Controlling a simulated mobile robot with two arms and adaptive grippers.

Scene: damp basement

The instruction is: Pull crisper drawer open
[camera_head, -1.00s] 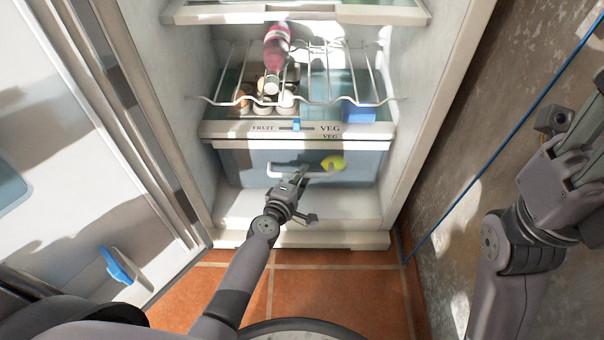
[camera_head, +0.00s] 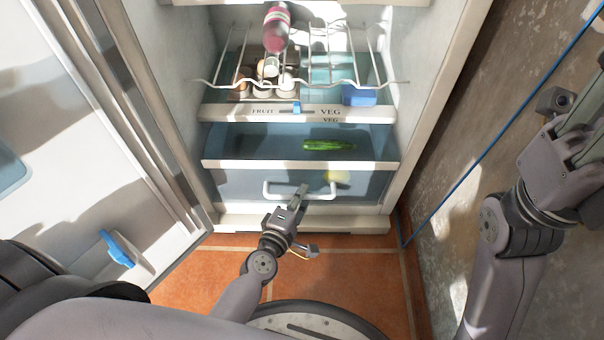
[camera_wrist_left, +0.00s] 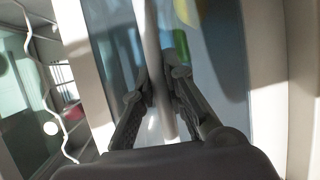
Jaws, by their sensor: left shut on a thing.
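The crisper drawer (camera_head: 225,163) is partly open at the bottom of the fridge, its front pulled out past the shelf edge. A green vegetable (camera_head: 330,145) shows inside it, and a yellowish thing shows faintly through its front. The white bar handle (camera_head: 268,190) runs across the drawer front. My left gripper (camera_head: 300,193) is at the handle, shut on it. In the left wrist view the handle (camera_wrist_left: 152,60) passes between the two fingers (camera_wrist_left: 163,95). My right gripper (camera_head: 580,125) is raised at the right, away from the drawer; its fingertips are not clearly seen.
Above the drawer, a wire rack (camera_head: 340,84) stands over eggs and a blue box (camera_head: 358,95), with a pink bottle (camera_head: 276,30) on it. The open fridge door (camera_head: 80,150) fills the left. A rough wall and blue cable (camera_head: 480,160) bound the right. Tiled floor lies in front.

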